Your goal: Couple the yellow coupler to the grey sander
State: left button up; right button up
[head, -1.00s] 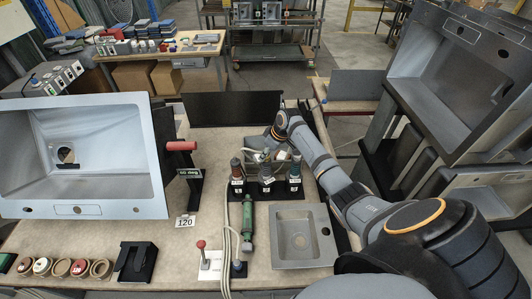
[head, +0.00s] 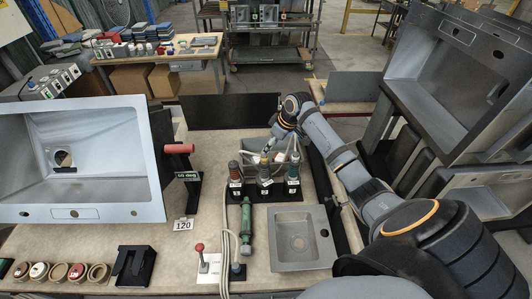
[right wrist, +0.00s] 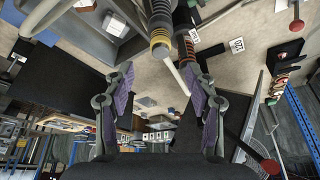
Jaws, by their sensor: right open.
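In the head view a black stand (head: 263,194) holds several upright tools in a row. The middle tool (head: 264,174) is greyish with a yellowish band near its top and looks like the grey sander. In the right wrist view a grey cylinder with a yellow ring (right wrist: 160,42) sits at the top centre, beyond my open fingers; whether the ring is the coupler or part of the sander I cannot tell. My right gripper (right wrist: 158,88) is open with nothing gripped; a pale hose (right wrist: 175,76) passes near its fingers. My left gripper is out of view.
A green tool (head: 246,230) is in front of the stand, beside pale hoses. A grey sink (head: 298,238) lies at front right. A large tilted sink (head: 85,207) fills the left. A grey bin (head: 252,146) stands behind the tools.

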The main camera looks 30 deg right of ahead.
jog(key=shift+v, duration=1.95)
